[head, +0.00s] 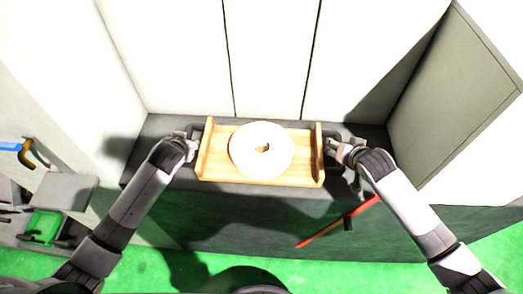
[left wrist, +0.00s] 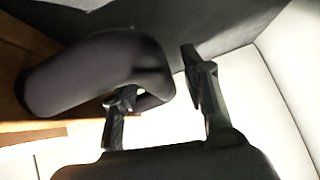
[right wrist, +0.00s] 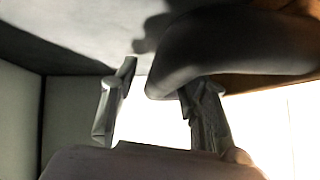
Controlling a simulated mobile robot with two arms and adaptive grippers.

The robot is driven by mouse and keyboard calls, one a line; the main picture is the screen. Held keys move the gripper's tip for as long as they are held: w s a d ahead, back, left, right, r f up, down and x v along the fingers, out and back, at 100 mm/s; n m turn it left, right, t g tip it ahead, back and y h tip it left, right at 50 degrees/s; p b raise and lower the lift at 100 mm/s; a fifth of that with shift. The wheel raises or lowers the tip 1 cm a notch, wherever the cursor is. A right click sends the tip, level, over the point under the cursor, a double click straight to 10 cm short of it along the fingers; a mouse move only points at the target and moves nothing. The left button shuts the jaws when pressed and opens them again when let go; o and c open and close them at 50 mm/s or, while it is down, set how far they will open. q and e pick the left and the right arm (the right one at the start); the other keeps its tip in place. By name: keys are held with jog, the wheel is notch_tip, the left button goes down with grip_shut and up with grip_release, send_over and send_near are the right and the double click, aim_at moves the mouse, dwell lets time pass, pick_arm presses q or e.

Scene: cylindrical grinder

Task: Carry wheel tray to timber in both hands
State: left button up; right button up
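The wooden wheel tray (head: 220,172) has raised end walls and a dark handle at each end. A white grinding wheel (head: 262,150) lies flat in it, its centre hole showing. My left gripper (head: 190,143) is at the tray's left handle (left wrist: 95,65); its fingers (left wrist: 160,85) stand apart on either side of the bar with a gap. My right gripper (head: 336,148) is likewise at the right handle (right wrist: 240,45); its fingers (right wrist: 160,100) are apart, with a clear gap to the bar. Whether the tray touches the surface below is hard to tell. No timber is identifiable.
A dark grey ledge (head: 160,125) runs under and behind the tray, with white panels (head: 270,60) behind and a grey panel (head: 455,95) at right. A red bar (head: 325,232) is below the tray. A green bin (head: 42,227) stands at left. Green floor (head: 140,270) is in front.

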pick_arm(q)
grip_shut()
pick_arm(e)
grip_shut()
dwell(0.5)
